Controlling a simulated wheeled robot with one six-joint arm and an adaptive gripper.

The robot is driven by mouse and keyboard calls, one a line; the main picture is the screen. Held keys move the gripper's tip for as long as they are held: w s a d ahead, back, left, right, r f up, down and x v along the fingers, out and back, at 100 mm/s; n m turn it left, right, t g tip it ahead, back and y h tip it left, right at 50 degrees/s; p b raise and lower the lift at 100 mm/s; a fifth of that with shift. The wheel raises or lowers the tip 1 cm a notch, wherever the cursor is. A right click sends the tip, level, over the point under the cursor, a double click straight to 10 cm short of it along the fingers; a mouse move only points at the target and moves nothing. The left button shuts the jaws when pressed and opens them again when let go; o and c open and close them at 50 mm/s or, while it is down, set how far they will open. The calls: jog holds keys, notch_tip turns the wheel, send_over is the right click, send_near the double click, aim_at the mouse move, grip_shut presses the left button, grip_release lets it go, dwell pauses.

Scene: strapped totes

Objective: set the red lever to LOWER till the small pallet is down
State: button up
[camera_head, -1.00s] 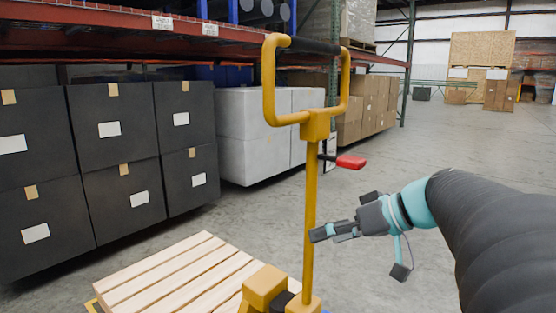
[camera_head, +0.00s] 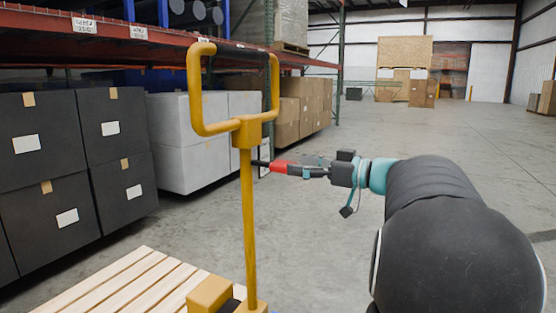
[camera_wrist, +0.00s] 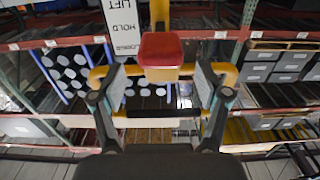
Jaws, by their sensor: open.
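The red lever handle (camera_head: 279,166) sticks out to the right from the yellow post of the pallet truck (camera_head: 248,220). In the wrist view the red lever (camera_wrist: 160,50) shows between my two fingers, near their tips. My gripper (camera_head: 308,168) is open, with its fingertips at the lever's outer end in the head view. My gripper's fingers stand apart on both sides of it in the wrist view (camera_wrist: 159,82). I cannot tell if they touch it. A white sign (camera_wrist: 125,35) beside the lever reads LIFT, HOLD and LOWER. The small wooden pallet (camera_head: 128,284) sits low at the truck's foot; its height is unclear.
A yellow handle loop (camera_head: 194,90) rises above the lever. Black totes (camera_head: 40,145) and pale grey boxes (camera_head: 185,140) stand left, beneath a red rack beam (camera_head: 60,40). Cardboard boxes (camera_head: 297,108) stand behind. The floor (camera_head: 450,130) to the right is open.

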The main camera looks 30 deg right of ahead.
aim_at(278, 161)
jog(key=x, duration=0.6)
jog(key=shift+w+a+p, duration=0.1)
jog(key=shift+w+p, duration=0.1)
jog(key=shift+p, duration=0.2)
